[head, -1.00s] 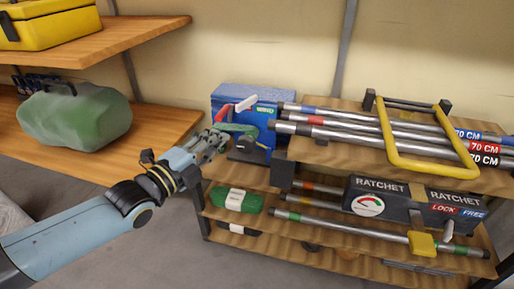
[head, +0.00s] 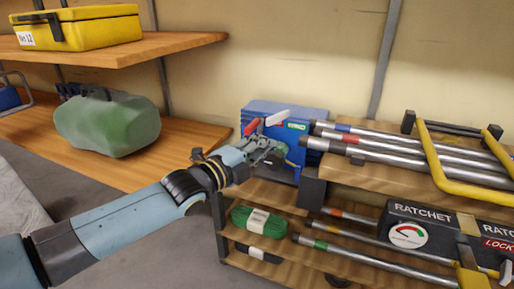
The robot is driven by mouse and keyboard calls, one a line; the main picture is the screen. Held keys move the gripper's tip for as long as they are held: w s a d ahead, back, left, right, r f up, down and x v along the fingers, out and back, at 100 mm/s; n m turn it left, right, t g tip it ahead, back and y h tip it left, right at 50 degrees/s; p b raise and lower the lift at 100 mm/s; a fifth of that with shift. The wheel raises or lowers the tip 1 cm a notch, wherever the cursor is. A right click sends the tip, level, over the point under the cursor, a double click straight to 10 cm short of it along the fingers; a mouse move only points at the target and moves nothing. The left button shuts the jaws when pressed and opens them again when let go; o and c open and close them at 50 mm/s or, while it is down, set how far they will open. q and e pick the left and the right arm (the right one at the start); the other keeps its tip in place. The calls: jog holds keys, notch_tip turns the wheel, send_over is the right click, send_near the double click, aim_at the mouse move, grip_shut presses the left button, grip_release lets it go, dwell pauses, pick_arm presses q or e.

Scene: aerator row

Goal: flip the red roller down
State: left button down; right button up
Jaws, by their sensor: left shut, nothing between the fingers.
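The red roller (head: 252,127) sticks up at a slant at the upper left front of a blue box (head: 312,117) on the shelf unit. A similar white piece (head: 278,117) is just right of it. My left gripper (head: 272,151) is shut and empty, in front of the box's left side and just below the red roller. I cannot tell whether it touches the roller or the box. The gripper hides part of the box front and the roller's lower end. My right gripper is out of view.
Steel bars (head: 390,151) and a yellow frame (head: 433,160) lie on the top shelf to the right. A ratchet unit (head: 407,228) and green rope (head: 258,223) are below.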

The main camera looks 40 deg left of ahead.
pick_arm(q)
jog(key=shift+w+a, duration=0.65)
jog(key=shift+a, duration=0.25)
jog(key=shift+w+a, duration=0.6)
jog(key=shift+a, duration=0.25)
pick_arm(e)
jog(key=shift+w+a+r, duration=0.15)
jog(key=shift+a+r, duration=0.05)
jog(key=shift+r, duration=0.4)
pick_arm(q)
jog(key=shift+a+r, duration=0.1)
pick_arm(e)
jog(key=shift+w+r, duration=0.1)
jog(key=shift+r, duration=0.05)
